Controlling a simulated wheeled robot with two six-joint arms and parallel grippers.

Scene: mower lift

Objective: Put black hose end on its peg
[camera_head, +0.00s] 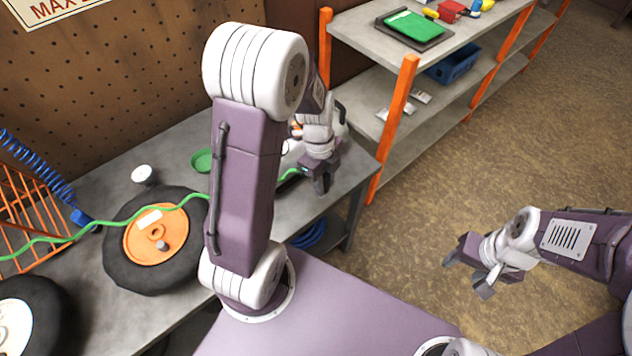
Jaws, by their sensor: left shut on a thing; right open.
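A green hose (85,232) runs from the left edge over a wheel, passes behind my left arm and shows again near my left gripper (322,184). My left gripper is shut over the right end of the grey bench, where the green hose leads to it. I cannot make out the hose end in its fingers, nor its colour. No black hose end can be told apart in this view, and no peg for it is clear. My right gripper (467,273) is open and empty, above the floor at the right.
A wheel with an orange hub (150,240) lies on the grey bench (110,185), with a green dish (203,160) behind it. An orange wire rack (25,215) and blue coiled hose (38,165) are at left. Grey shelves (365,40) with orange posts stand behind. Floor at right is clear.

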